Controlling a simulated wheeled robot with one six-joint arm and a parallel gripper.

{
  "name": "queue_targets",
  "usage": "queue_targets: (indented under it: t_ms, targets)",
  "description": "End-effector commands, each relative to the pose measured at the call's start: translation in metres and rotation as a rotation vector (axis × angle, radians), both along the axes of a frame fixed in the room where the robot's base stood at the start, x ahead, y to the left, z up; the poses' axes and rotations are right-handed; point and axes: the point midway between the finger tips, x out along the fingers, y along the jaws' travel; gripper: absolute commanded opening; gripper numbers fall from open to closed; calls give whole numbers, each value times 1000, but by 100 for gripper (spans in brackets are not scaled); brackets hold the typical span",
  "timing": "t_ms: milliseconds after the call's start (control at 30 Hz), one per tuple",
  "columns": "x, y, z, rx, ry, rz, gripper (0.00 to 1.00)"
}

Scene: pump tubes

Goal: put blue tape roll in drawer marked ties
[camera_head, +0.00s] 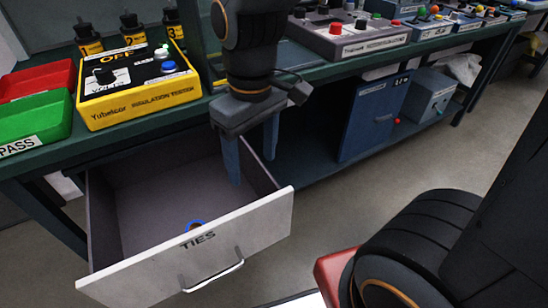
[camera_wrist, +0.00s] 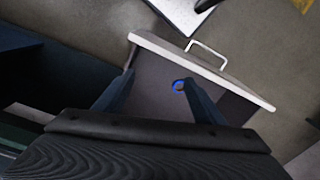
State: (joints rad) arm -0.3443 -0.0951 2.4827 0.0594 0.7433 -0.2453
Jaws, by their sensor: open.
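The drawer marked TIES (camera_head: 192,248) is pulled open below the bench, with its white front and handle facing out; it also shows in the wrist view (camera_wrist: 205,68). The blue tape roll (camera_head: 196,226) lies inside it, close to the inner side of the front panel, partly hidden by that panel. In the wrist view the roll (camera_wrist: 179,85) shows as a blue ring on the drawer floor, beside one finger. My gripper (camera_head: 252,172) is open and empty, pointing down over the right side of the drawer. The roll is apart from the fingers.
A yellow insulation tester (camera_head: 140,112), a green tray (camera_head: 38,122) and a red tray (camera_head: 38,82) stand on the bench above the drawer. A blue cabinet (camera_head: 372,118) stands on the lower shelf to the right. Much of the drawer floor is bare.

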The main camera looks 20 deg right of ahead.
Motion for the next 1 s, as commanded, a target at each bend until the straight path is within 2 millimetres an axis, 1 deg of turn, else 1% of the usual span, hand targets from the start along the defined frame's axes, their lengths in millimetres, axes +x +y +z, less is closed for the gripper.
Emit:
queue_targets:
  t_ms: [33,100,200,300,1000]
  targets:
    - [-8,-11,7,6,-2,-86,64]
    - [-18,-21,14,10,3,-190,64]
    - [-29,-30,18,14,9,-289,64]
    - [-34,-34,20,15,13,-333,64]
    - [-34,-34,20,14,14,-338,64]
